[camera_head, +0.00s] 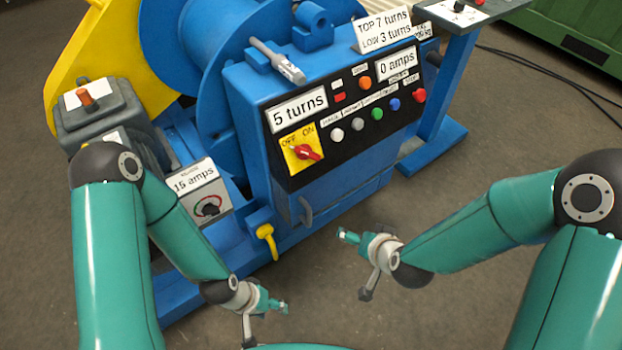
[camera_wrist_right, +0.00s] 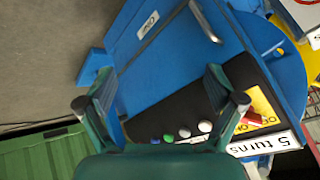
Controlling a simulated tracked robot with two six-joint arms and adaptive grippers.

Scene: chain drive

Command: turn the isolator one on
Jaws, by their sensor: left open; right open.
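The isolator is a red rotary knob (camera_head: 306,152) on a yellow plate (camera_head: 292,162) marked OFF and ON, at the left end of the black panel. Its exact setting is too small to tell. In the right wrist view the red knob (camera_wrist_right: 256,119) lies at the right, partly beside my gripper finger. My right gripper (camera_head: 346,237) is open and empty, in front of the blue cabinet and below the panel, apart from the knob. My left gripper (camera_head: 277,304) is open and empty, lower and further left, near the floor and apart from the cabinet.
The black panel (camera_head: 350,118) also carries several coloured buttons and signs reading "5 turns" and "0 amps". A grey box with a dial (camera_head: 208,206) and "15 amps" sign stands left. A yellow hook (camera_head: 266,238) and a grey handle (camera_head: 306,210) stick out below the panel.

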